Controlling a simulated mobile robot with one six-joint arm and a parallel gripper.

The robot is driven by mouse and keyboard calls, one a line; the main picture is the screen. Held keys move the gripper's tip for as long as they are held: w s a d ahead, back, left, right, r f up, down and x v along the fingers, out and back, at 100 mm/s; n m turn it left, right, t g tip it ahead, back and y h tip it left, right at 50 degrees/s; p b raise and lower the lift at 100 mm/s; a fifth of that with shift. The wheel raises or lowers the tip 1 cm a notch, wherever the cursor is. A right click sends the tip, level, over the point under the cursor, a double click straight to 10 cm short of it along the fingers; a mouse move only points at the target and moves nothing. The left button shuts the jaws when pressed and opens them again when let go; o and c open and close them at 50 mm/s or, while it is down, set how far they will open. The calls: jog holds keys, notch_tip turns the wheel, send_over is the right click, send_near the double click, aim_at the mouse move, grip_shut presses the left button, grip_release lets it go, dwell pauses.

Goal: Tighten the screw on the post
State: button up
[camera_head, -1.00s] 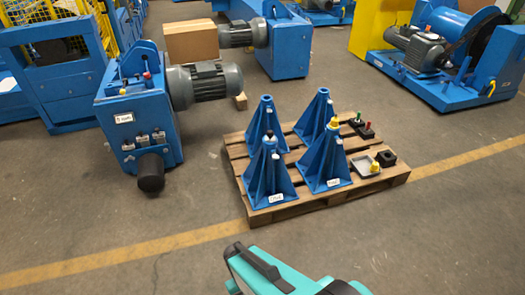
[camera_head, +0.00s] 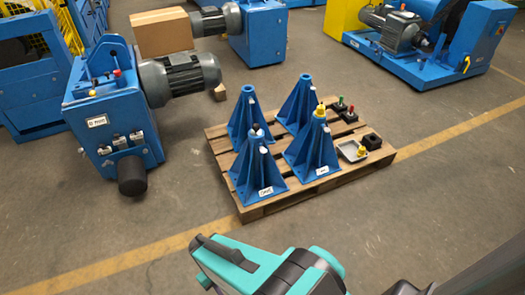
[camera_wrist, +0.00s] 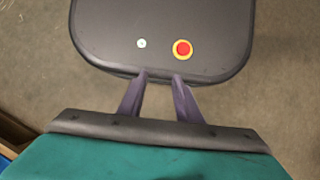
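Several blue posts with flared, ribbed feet stand upright on a wooden pallet in the head view. The front-left post (camera_head: 258,172) has a dark and pale piece at its top. The back-left post (camera_head: 247,115) and back-right post (camera_head: 298,103) stand behind. I cannot tell which piece is the screw. My gripper (camera_wrist: 163,77) shows in the wrist view with two dark fingers apart and nothing between them. It is away from the posts; its fingers are not visible in the head view.
The wooden pallet (camera_head: 269,207) also carries a grey tray (camera_head: 345,149) with a yellow piece, a black block (camera_head: 371,142), and red and green knobs. A blue machine with a motor (camera_head: 115,125) stands left. A dark panel (camera_wrist: 110,25) with a red button lies beneath my fingers.

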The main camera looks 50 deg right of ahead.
jog(key=shift+o, duration=0.5)
jog(key=o, duration=0.3)
jog(key=shift+w, duration=0.1)
jog(key=w+d+f+n+t+h+b, duration=0.2)
jog(key=w+d+f+n+t+b, duration=0.3)
jog(key=w+d, duration=0.8)
jog(key=w+d+r+n+t+h+b, duration=0.1)
jog(key=w+d+n+t+b, duration=0.2)
jog(key=w+d, duration=0.35)
jog(key=w+d+n+t+h+b, duration=0.2)
jog(key=w+d+t+b, duration=0.15)
jog(key=d, duration=0.55)
jog(key=w+d+r+n+t+h+b, duration=0.1)
jog(key=w+d+r+n+t+b, duration=0.1)
jog(key=d+r+n+b, duration=0.3)
jog(key=w+d+r+n+t+h+b, duration=0.1)
jog(key=w+d+n+t, duration=0.1)
jog(key=d, duration=0.6)
jog(key=s+d+r+n+t+b, duration=0.5)
jog(key=d+r+n+t+b, duration=0.1)
jog(key=n, duration=0.7)
notch_tip(320, 180, up, 3)
jog(key=d+b, duration=0.1)
jog(key=d, duration=0.1)
jog(key=shift+s+d+r+n+b, duration=0.15)
jog(key=shift+d+r+n+b, duration=0.05)
jog(key=shift+d+n+b, duration=0.1)
